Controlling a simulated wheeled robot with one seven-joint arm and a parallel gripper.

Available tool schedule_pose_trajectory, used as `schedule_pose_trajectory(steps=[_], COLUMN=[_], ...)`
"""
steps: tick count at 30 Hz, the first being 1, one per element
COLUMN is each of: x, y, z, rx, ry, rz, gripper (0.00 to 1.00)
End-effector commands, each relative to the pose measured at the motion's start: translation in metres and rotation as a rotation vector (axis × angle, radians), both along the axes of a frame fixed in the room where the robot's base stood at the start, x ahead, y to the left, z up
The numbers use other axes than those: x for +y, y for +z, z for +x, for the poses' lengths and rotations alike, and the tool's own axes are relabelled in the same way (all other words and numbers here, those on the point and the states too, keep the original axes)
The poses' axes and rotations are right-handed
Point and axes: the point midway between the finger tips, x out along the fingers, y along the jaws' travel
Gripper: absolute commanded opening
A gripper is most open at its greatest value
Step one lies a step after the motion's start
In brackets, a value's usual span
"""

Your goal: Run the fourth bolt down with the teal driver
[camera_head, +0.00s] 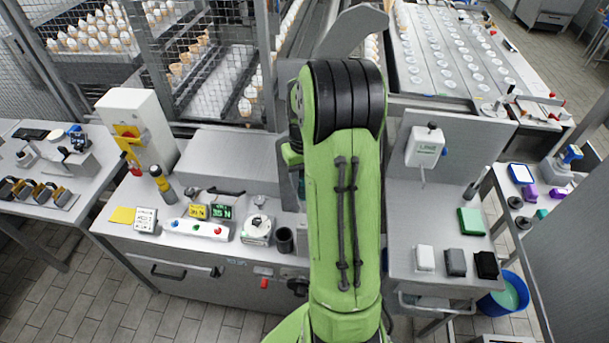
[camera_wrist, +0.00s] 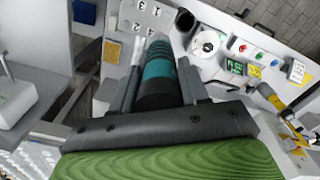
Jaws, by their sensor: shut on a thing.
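In the wrist view my gripper (camera_wrist: 160,82) is shut on the teal driver (camera_wrist: 158,62), which has a teal body with a black section toward me. The driver lies between the two dark fingers and points away from the wrist camera. Beyond it is a pale plate (camera_wrist: 143,14) with printed numbers and small dark marks. The driver's tip is hidden, so I cannot tell whether it touches a bolt. The fourth bolt cannot be made out. In the head view my green arm hides the gripper, driver and plate.
On the bench are a button box (camera_head: 195,228), a white round-topped device (camera_head: 257,230), a dark cup (camera_head: 284,240) and a yellow-black tool (camera_head: 162,184). A white box (camera_head: 424,147) is mounted on the right panel. Green, white, grey and black blocks lie on the right bench.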

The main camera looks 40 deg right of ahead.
Motion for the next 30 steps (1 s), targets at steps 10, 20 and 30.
schedule_pose_trajectory(steps=[10, 20, 30], x=[0.000, 0.000, 0.000], y=[-0.006, -0.011, -0.016], z=[0.000, 0.000, 0.000], rx=[-0.001, -0.001, -0.001], ry=[0.000, 0.000, 0.000], rz=[0.000, 0.000, 0.000], gripper=[0.08, 0.08, 0.08])
